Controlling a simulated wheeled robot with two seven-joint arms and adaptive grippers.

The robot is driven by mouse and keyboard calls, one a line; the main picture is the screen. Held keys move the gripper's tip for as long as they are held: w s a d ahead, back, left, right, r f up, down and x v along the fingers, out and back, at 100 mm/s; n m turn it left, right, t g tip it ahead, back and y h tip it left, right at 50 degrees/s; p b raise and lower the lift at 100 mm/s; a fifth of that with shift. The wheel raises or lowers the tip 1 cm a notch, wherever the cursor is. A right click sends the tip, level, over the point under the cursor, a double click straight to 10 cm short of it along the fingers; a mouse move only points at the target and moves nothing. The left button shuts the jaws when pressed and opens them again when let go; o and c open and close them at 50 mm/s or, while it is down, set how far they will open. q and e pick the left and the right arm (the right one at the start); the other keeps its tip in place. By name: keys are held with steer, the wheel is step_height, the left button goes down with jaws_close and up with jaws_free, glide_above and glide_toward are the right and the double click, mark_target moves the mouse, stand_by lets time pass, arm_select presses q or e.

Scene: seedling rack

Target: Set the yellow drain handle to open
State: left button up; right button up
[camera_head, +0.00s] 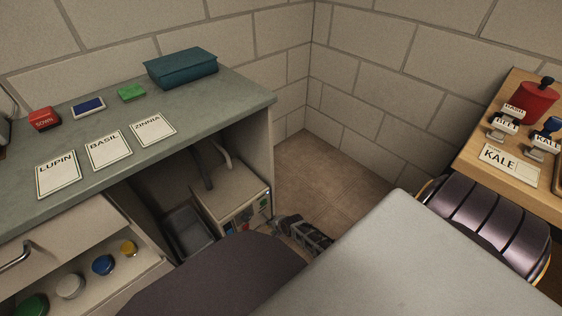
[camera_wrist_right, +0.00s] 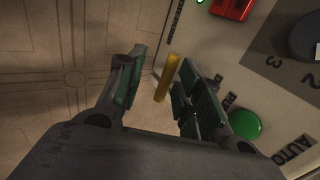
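The yellow drain handle (camera_wrist_right: 167,78) shows in the right wrist view as a short yellow bar standing out from a pale control panel (camera_wrist_right: 222,62). My right gripper (camera_wrist_right: 157,84) is open around it, one green-padded finger on each side. The handle is nearer the right-hand finger; I cannot tell whether it touches. In the head view my right gripper (camera_head: 306,232) is low beside the cabinet under the bench, and the handle cannot be made out. My left gripper is out of view.
The panel also carries a green button (camera_wrist_right: 245,125), a red part (camera_wrist_right: 232,8) and a dark numbered dial (camera_wrist_right: 303,38). In the head view, the green bench (camera_head: 215,110) stands above the cabinet (camera_head: 233,195), with a grey bin (camera_head: 187,232) beside it. Tiled floor (camera_head: 330,165) is free to the right.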

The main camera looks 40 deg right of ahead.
steer(key=v, duration=1.1)
stand_by(0.7)
steer(key=shift+s+r, duration=0.1)
steer(key=shift+r, duration=0.05)
